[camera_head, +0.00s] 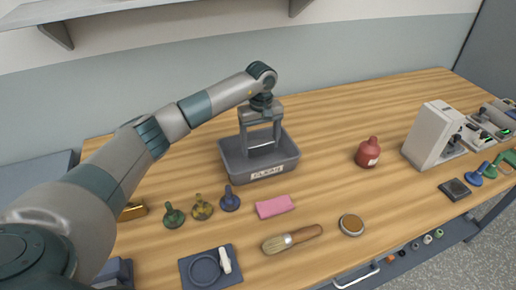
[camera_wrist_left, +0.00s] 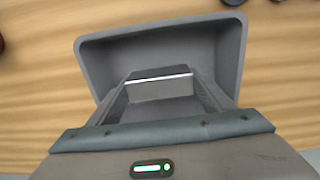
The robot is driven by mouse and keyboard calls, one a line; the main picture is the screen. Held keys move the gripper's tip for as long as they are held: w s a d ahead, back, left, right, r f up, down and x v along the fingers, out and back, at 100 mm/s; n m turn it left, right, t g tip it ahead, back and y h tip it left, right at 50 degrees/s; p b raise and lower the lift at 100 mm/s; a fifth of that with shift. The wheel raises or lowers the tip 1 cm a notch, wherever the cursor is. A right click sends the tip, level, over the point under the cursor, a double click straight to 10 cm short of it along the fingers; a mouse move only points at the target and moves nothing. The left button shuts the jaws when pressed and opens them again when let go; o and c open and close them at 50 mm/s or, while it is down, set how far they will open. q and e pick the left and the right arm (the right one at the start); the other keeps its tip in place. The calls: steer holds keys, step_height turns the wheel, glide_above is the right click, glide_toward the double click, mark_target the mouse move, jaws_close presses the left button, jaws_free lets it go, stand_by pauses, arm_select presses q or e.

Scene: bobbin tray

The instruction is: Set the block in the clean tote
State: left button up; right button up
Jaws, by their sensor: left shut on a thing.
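The clean tote (camera_head: 230,163) is a grey open bin with a label reading CLEAN on its front, at mid-table in the head view. Its grey walls also fill much of the left wrist view (camera_wrist_left: 92,60). My left gripper (camera_head: 261,150) points down with its fingers inside the tote. It is shut on a grey block (camera_wrist_left: 160,90), which shows between the fingers in the wrist view, with a dark top and a pale edge line. Whether the block touches the tote floor cannot be told. My right gripper is not in view.
In front of the tote are a pink sponge (camera_head: 275,206), a brush (camera_head: 291,239), a round tin (camera_head: 351,225) and several knobbed pieces (camera_head: 202,207). A red bottle (camera_head: 368,152) and a white machine (camera_head: 434,134) stand to the right. The table behind the tote is clear.

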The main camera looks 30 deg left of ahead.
mark_target(258, 153)
arm_select(q)
steer(key=shift+a+f, duration=0.2)
steer(key=shift+a, duration=0.2)
steer(key=shift+f+p, duration=0.3)
steer(key=shift+p, duration=0.1)
step_height(258, 153, down, 3)
steer(key=shift+r+p, duration=0.1)
steer(key=shift+p, duration=0.7)
steer(key=shift+f, duration=0.25)
steer(key=shift+f, duration=0.25)
steer(key=o, duration=1.4)
steer(key=shift+s, duration=0.1)
